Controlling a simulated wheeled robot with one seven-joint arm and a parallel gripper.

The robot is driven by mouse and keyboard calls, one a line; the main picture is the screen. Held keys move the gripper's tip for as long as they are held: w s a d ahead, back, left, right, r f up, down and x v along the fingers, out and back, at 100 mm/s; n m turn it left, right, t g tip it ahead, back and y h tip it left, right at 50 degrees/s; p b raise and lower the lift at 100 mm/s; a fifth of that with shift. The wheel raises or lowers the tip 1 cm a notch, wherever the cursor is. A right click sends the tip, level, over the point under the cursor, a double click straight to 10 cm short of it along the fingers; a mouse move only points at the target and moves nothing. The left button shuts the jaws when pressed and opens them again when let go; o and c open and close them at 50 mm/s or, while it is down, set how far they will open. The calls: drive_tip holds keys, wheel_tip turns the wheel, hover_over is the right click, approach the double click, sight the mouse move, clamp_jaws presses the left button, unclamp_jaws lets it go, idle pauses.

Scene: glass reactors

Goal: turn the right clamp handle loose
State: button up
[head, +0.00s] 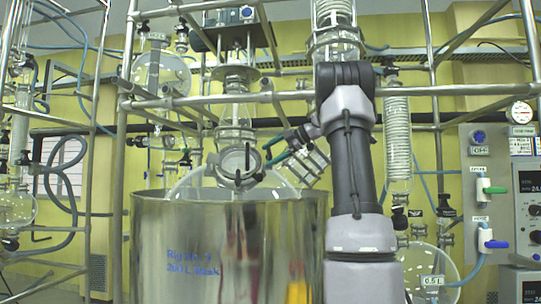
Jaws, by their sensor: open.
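A round glass port with a metal clamp ring (240,160) sits on the lid of the steel-clad reactor vessel (160,235), left of my arm. Small dark handle parts (238,179) show at the ring's lower edge. Which of them is the right clamp handle is too small to tell. My gripper (269,155) reaches left from my arm, just right of the ring. It is open, with dark green-tipped fingers one above the other and nothing visible between them. Whether a fingertip touches the clamp cannot be told.
Metal frame bars (290,95) cross above the lid. A coiled glass condenser (398,140) stands right of my arm. A round flask marked 0.5 L (428,268) is lower right. A panel with a green valve handle (496,190) and a blue one (497,244) is at right.

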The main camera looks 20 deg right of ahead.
drive_tip(key=v, duration=0.7)
drive_tip(key=shift+s, duration=0.2)
drive_tip(key=shift+d, duration=0.15)
